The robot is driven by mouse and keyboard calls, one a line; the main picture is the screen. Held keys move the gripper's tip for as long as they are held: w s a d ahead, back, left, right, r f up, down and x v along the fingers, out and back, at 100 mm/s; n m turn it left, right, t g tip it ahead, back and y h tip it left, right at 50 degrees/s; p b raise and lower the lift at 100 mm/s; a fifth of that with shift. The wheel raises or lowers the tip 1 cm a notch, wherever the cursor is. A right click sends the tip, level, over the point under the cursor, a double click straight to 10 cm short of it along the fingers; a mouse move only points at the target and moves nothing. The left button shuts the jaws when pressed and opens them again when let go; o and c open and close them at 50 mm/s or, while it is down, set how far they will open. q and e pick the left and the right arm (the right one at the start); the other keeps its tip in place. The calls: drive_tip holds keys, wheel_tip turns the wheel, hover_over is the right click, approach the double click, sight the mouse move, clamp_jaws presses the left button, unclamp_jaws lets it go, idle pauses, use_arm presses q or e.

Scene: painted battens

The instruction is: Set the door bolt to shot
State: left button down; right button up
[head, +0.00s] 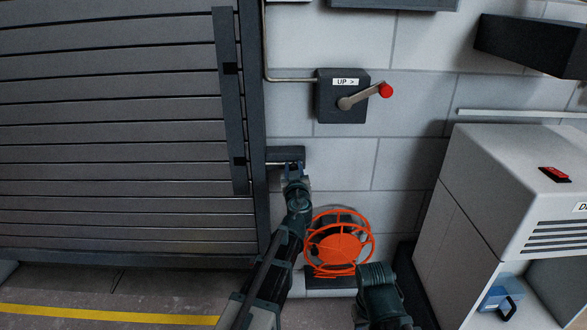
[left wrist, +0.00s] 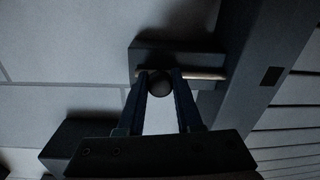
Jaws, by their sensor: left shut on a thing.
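The door bolt's dark backplate (head: 285,151) is on the wall just right of the roller door's frame; it also shows in the left wrist view (left wrist: 150,55). A pale metal bolt rod (left wrist: 207,74) lies across the plate, with its right end near the dark door frame (left wrist: 255,75). A round dark knob (left wrist: 160,84) is on the rod. My left gripper (head: 293,176) is shut on this knob, with one finger on each side of it in the left wrist view. My right gripper does not show.
A grey slatted roller door (head: 120,120) fills the left. A switch box (head: 342,96) with a red-knobbed lever (head: 365,95) is above the bolt. An orange reel (head: 338,243) is low beside my left arm. A white cabinet (head: 500,190) stands at right.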

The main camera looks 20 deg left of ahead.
sight(279, 162)
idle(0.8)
use_arm(q)
drive_tip(key=a, duration=0.2)
drive_tip(key=s+a, duration=0.1)
drive_tip(key=a, duration=0.1)
drive_tip(key=shift+s+a, duration=0.1)
drive_tip(key=shift+s, duration=0.05)
drive_tip(key=c, duration=0.6)
unclamp_jaws()
drive_tip(key=shift+a, duration=0.1)
drive_tip(key=shift+s, duration=0.1)
